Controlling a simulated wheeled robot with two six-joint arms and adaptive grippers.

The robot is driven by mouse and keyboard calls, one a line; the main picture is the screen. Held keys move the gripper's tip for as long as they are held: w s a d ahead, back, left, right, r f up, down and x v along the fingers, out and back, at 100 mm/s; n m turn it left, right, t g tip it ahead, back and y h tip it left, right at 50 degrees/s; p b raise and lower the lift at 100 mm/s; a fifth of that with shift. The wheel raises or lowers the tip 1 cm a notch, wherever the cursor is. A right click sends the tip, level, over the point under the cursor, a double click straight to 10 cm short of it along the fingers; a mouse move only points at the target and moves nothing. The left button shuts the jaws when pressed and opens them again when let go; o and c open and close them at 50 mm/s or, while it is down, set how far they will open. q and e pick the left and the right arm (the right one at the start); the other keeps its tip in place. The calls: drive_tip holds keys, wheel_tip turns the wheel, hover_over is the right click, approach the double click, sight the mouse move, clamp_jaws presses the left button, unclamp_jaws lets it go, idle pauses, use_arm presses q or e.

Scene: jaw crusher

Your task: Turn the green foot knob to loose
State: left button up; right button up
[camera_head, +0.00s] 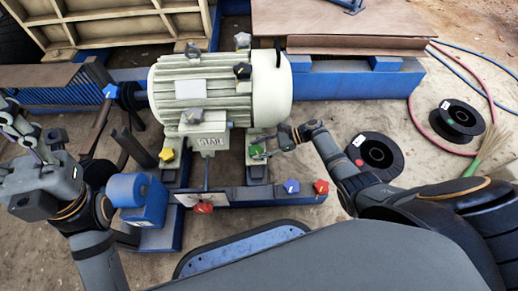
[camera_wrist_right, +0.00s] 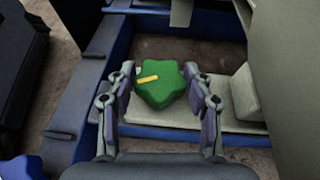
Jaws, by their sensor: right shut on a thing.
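The green foot knob (camera_head: 257,152) sits on the motor's foot, at the lower right of the cream motor (camera_head: 205,90). In the right wrist view the knob (camera_wrist_right: 162,92) is a lobed green piece with a yellow mark pointing left. My right gripper (camera_head: 272,146) is shut on the knob, with one finger on each side of it in the right wrist view (camera_wrist_right: 160,80). The knob stands over a pale foot plate (camera_wrist_right: 195,118). My left gripper (camera_head: 28,128) is at the far left, away from the knob; its finger opening is unclear.
A blue frame (camera_head: 245,194) surrounds the foot. A black spool (camera_head: 375,152) lies on the ground to the right.

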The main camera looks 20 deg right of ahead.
drive_tip(key=o, duration=1.2)
drive_tip(key=s+d, duration=0.1)
drive_tip(key=d, duration=0.3)
drive_tip(key=s+d, duration=0.1)
drive_tip(key=d, duration=0.4)
drive_tip(key=s+d+r, duration=0.1)
drive_tip(key=d, duration=0.4)
drive_tip(key=shift+d, duration=0.25)
drive_tip(key=shift+w+a+r, duration=0.1)
